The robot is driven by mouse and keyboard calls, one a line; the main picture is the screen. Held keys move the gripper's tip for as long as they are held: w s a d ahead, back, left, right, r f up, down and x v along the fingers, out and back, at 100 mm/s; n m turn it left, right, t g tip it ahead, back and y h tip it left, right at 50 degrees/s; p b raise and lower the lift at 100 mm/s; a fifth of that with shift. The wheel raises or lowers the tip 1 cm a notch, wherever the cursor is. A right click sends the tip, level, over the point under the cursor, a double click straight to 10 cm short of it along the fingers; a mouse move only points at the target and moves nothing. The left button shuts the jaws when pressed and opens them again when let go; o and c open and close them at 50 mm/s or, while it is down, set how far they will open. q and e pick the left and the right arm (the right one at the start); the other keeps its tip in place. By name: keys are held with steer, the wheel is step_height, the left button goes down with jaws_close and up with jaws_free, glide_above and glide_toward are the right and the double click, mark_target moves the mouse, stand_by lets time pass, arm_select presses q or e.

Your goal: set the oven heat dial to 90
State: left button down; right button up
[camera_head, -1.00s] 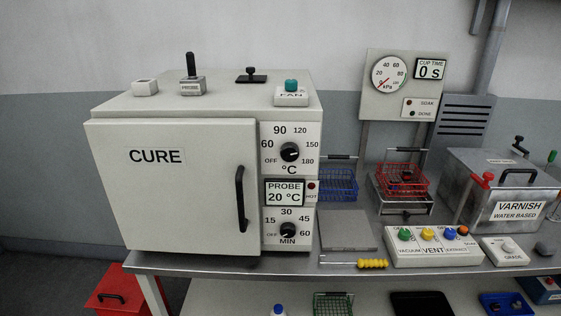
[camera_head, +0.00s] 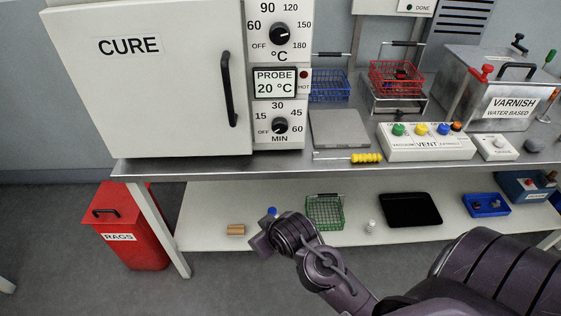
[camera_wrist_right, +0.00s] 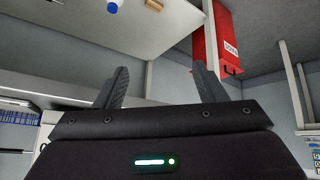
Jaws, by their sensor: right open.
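The oven (camera_head: 150,90) marked CURE stands on the bench at the left in the head view, its door closed. Its heat dial (camera_head: 280,34) is the black upper knob marked °C, with 60, 90, 120, 150, 180 and OFF around it. The probe display (camera_head: 275,87) shows 20 °C. The minute dial (camera_head: 280,125) sits below. My right gripper (camera_wrist_right: 162,78) is open and empty in the wrist view. In the head view, my right arm ends low in front of the lower shelf, well below the dial. My left gripper is out of view.
The bench edge (camera_head: 400,162) lies between my right arm and the oven panel. A red rags bin (camera_head: 133,235) stands at lower left.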

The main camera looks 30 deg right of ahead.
steer(key=w+d+r+t+h, duration=0.1)
steer(key=w+d+r+t, duration=0.1)
steer(key=w+r+t, duration=0.3)
steer(key=w+d+r+m+h, duration=0.1)
steer(key=w+d+r, duration=0.2)
steer(key=r, duration=0.5)
steer(key=w+d+r+t+h, duration=0.1)
steer(key=w+d+r+t, duration=0.15)
steer(key=r, duration=0.35)
steer(key=m+t+h, duration=0.3)
steer(key=t+h, duration=0.3)
steer(key=h, duration=0.1)
glide_toward(281, 37)
steer(key=w+r, duration=0.1)
steer(key=shift+g, duration=0.25)
steer(key=p+x, duration=0.1)
steer(key=x, duration=0.6)
steer(key=shift+p, duration=0.35)
steer(key=shift+w+d+r+y, duration=0.1)
steer(key=shift+w+d+y, duration=0.2)
steer(key=shift+w+y, duration=0.15)
steer(key=c, duration=1)
steer(key=shift+o, duration=0.2)
steer(key=shift+n+p, duration=0.3)
steer(key=shift+n, duration=0.2)
